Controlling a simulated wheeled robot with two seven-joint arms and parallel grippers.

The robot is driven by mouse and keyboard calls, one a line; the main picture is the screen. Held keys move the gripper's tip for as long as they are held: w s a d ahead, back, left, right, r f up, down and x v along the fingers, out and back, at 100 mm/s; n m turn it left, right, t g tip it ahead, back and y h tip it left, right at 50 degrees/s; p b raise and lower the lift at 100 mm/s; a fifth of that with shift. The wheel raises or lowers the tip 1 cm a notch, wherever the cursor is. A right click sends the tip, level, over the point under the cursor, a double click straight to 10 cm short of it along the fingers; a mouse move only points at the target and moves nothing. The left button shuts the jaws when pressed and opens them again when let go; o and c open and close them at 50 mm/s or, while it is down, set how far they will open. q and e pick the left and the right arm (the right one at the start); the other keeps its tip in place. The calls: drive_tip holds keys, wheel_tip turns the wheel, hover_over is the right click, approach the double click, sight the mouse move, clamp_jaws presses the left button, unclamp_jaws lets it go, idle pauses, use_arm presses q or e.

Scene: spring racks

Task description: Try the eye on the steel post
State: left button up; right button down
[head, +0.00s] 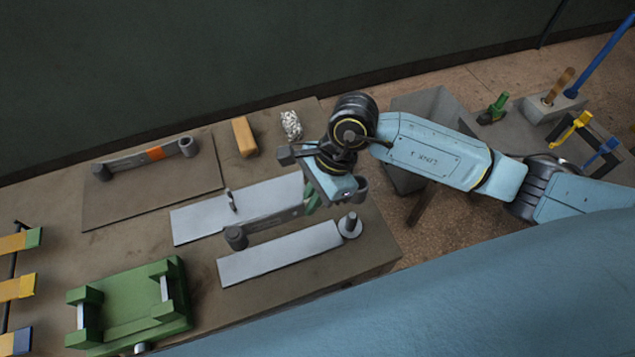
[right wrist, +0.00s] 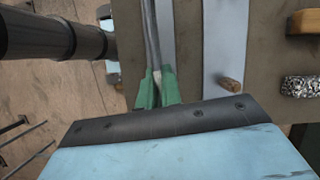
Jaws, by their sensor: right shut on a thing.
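My right gripper (head: 313,201) is shut on a grey spring bar (head: 275,219), its green fingertips around the bar. The bar has a dark eye (head: 236,238) at its left end and another eye (head: 361,190) at its right end, partly behind my gripper. The short steel post (head: 350,220) stands upright on a round base at the right end of the near pale plate (head: 280,254). The right eye shows just beyond the post, apart from it in the picture. In the right wrist view the green fingertips (right wrist: 156,88) pinch the bar (right wrist: 152,30). My left gripper is not in view.
A second pale plate (head: 190,226) with a peg lies behind the bar. Another spring bar (head: 130,162) with an orange band rests on a mat at the back left. A green fixture (head: 130,310), a wooden block (head: 245,136) and a speckled pouch (head: 291,125) are around.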

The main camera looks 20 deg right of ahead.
drive_tip(key=shift+s+a+r+m, duration=0.1)
drive_tip(key=shift+a+r+m, duration=0.1)
drive_tip(key=shift+r+m, duration=0.1)
drive_tip(key=shift+f, duration=0.1)
wheel_tip(320, 180, down, 6)
drive_tip(key=b, duration=0.6)
idle(0.4)
drive_tip(key=shift+b, duration=0.6)
idle(1.9)
drive_tip(key=shift+f+b, duration=3.5)
drive_tip(key=shift+b, duration=0.05)
